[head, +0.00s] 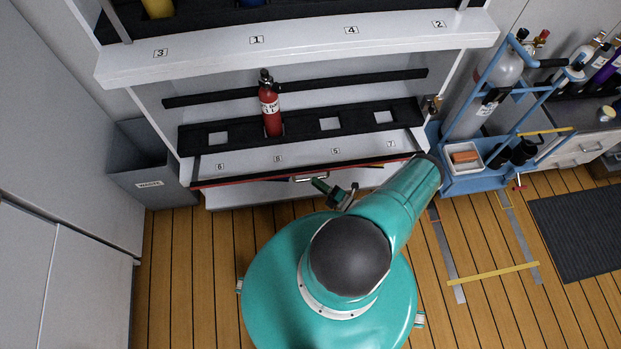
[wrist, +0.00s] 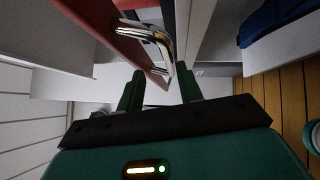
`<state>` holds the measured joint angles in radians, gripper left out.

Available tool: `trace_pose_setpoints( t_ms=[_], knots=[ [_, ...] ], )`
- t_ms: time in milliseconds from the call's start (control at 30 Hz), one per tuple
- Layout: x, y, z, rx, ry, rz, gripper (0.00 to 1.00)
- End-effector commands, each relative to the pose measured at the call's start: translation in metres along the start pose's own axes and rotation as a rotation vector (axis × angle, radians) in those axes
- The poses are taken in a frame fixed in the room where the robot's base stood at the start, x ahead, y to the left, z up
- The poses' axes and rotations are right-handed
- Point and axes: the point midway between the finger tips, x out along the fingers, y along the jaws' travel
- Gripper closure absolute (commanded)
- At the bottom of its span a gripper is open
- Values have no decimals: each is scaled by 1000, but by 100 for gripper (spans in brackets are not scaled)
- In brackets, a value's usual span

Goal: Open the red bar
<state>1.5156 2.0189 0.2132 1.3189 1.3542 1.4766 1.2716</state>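The red bar (head: 240,182) runs along the front edge of the panel's lower shelf in the head view. It carries a chrome handle (head: 309,178) near its middle; my arm covers part of its right side. In the wrist view the red bar (wrist: 104,22) crosses the upper left, with the bent chrome handle (wrist: 152,36) on it. My gripper (head: 335,189) is just in front of and right of the handle. In the wrist view my gripper (wrist: 159,72) is open, and the handle's near end shows between the fingertips. Whether it touches them I cannot tell.
A red extinguisher (head: 271,108) stands in a lower shelf slot; the other slots there look empty. A grey bin (head: 150,165) is at the left and a blue cart (head: 475,180) at the right. The wooden floor (head: 190,260) is clear left of me.

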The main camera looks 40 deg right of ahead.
Motion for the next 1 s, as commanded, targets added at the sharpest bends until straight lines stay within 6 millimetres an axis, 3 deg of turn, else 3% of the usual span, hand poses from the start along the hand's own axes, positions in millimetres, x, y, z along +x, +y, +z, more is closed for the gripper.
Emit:
trace_pose_setpoints(
  t_ms=[200, 400, 767, 800, 967, 1000],
  knots=[
    [-51, 0, 0, -1, -2, -2, 67],
    [-83, 0, 0, 1, -1, 0, 67],
    [-93, 0, 0, 1, 0, 0, 67],
    [-93, 0, 0, 1, 0, 0, 69],
    [-92, 0, 0, -12, 0, -4, 100],
    [-91, 0, 0, -22, -1, -7, 100]
  ],
)
